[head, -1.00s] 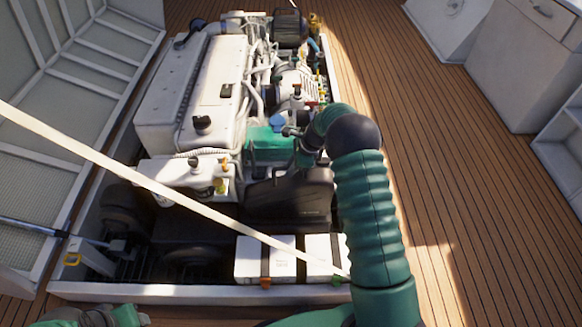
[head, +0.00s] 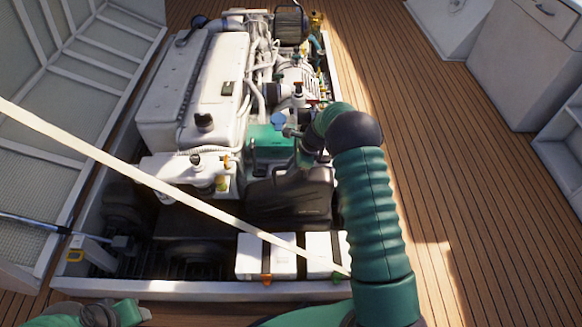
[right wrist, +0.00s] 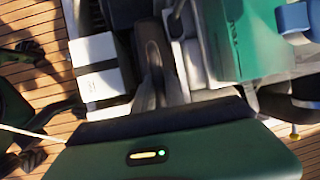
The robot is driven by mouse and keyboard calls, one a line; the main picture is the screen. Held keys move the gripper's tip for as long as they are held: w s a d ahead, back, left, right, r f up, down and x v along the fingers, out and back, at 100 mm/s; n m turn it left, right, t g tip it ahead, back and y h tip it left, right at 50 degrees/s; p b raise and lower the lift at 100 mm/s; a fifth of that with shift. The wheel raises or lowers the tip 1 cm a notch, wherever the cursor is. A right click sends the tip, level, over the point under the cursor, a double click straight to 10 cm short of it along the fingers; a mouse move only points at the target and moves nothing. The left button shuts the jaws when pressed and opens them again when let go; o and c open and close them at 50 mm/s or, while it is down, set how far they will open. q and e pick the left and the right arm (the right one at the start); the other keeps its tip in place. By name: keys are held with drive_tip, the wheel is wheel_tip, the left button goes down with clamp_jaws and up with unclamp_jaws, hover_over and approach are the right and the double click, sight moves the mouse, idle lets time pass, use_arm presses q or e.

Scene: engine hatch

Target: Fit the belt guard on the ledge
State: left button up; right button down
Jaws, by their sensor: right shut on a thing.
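A black moulded cover, which I take to be the belt guard (head: 290,198), sits upright at the near end of the engine, between the teal box and the white batteries. My right gripper (head: 306,158) reaches down from my bent arm to its upper right side and is shut on it. In the right wrist view my green gripper housing fills the bottom and hides the grip. I cannot make out the ledge, or whether the guard touches it. Only a link of my left arm shows at lower left; its gripper is out of view.
The white engine (head: 190,90) fills the hatch behind. A teal box (head: 270,143) with a blue cap (head: 279,121) stands close behind the guard. Strapped white batteries (head: 252,257) lie in front. A pale strap (head: 120,172) crosses the hatch. Wooden deck (head: 450,170) is clear at right.

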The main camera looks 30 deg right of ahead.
drive_tip(key=c, duration=1.3)
unclamp_jaws()
drive_tip(key=shift+r, duration=0.1)
drive_tip(key=p+v, duration=0.6)
drive_tip(key=v, duration=1)
drive_tip(key=shift+r, duration=0.3)
